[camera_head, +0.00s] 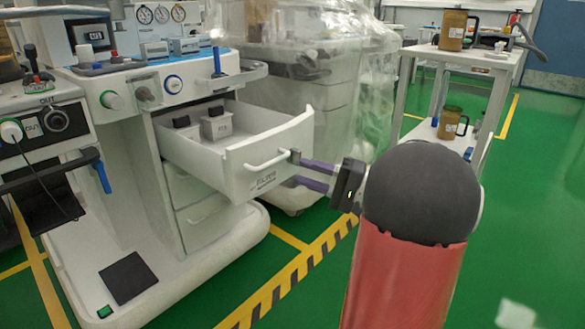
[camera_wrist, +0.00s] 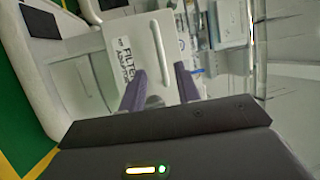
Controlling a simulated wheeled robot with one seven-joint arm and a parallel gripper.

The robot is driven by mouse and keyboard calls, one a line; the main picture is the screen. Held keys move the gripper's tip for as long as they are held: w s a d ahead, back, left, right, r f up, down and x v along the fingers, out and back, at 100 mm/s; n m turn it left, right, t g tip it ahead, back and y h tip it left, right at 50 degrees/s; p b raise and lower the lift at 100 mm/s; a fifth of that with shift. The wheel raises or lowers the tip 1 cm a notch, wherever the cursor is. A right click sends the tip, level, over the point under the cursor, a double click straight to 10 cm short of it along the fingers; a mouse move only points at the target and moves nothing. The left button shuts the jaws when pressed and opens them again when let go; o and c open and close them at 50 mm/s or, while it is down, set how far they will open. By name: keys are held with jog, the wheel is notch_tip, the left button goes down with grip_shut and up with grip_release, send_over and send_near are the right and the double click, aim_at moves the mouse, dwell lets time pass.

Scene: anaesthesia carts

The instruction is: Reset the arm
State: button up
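My gripper (camera_head: 295,170) is at the front of a pulled-out white drawer (camera_head: 235,178), near its right end. Its two purple fingers are spread apart; in the wrist view my gripper (camera_wrist: 160,72) has a clear gap between the fingertips. The drawer's white bar handle (camera_head: 268,162) is close to the fingertips, and the handle (camera_wrist: 160,45) shows just beyond the gap in the wrist view. I cannot tell whether a finger touches it. My arm reaches in from the lower right.
The drawer holds small grey bins (camera_head: 216,126) with dark items. It belongs to a white anaesthesia cart (camera_head: 125,140). A plastic-covered cart (camera_head: 340,85) stands behind. A white shelf trolley (camera_head: 470,58) with brown jugs (camera_head: 452,32) is at the right. Green floor is free at lower right.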

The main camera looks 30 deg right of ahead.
jog(key=shift+v, duration=0.8)
jog(key=s+a+n+g+h+p, duration=0.25)
jog(key=a+g, duration=0.25)
jog(key=a, duration=0.6)
jog(key=s+a+n+g+h+p, duration=0.15)
jog(key=s+a+g+p, duration=0.35)
jog(key=a, duration=0.5)
jog(key=s+r+n+h+p, duration=0.2)
jog(key=s+n+h+p, duration=0.2)
jog(key=s+h, duration=0.4)
jog(key=shift+r+n+t+h, duration=0.2)
jog(key=shift+n+t+h, duration=0.1)
jog(key=shift+n+h, duration=0.25)
